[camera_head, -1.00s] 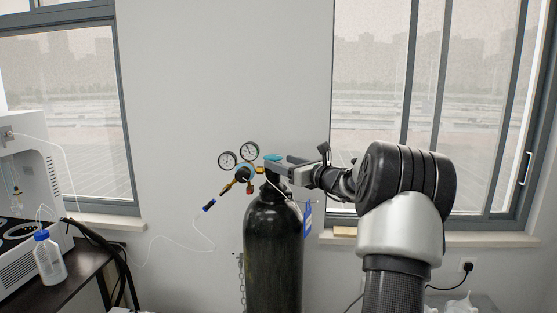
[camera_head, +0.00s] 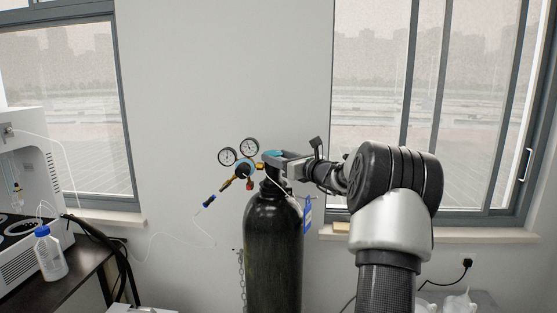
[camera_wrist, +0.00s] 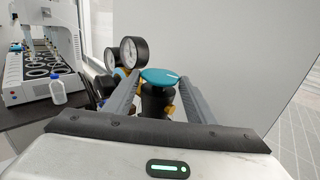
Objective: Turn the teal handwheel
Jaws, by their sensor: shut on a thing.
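The teal handwheel (camera_wrist: 160,76) sits on top of the black gas cylinder (camera_head: 272,250), with a white mark on its right side in the wrist view. In the head view only a bit of the handwheel (camera_head: 271,154) shows beside my gripper (camera_head: 276,160). My gripper also shows in the wrist view (camera_wrist: 157,82), its two grey fingers lying on either side of the wheel and its neck. It is shut on the handwheel.
Two round gauges (camera_head: 238,152) and a brass regulator stand just left of the wheel. A thin hose hangs from it. A blue tag (camera_head: 307,210) hangs at the cylinder's right. A bench (camera_head: 75,275) with a blue-capped bottle (camera_head: 49,254) is at the left. The wall is behind.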

